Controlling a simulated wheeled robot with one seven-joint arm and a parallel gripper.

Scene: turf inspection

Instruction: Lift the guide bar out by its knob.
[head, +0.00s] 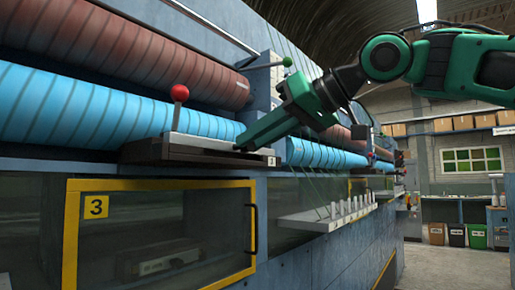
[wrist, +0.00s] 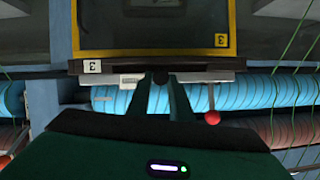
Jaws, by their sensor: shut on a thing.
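The guide bar (head: 203,140) appears as a pale grey strip lying in a dark holder (head: 150,153) in front of the blue roller, at the station above the number 3 door. It also shows in the wrist view (wrist: 190,77). My gripper (head: 241,146) reaches down from the right to the bar's right part. In the wrist view, its fingers (wrist: 160,82) close on a small dark knob (wrist: 160,76), which the fingers largely hide in the head view. The bar looks level and seated in the holder.
A red ball lever (head: 180,93) stands upright at the holder, left of my gripper. A green ball lever (head: 287,62) stands at the adjoining station. Blue (head: 90,108) and red-brown (head: 140,50) rollers run close behind. A shelf with several white spools (head: 335,212) is lower right.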

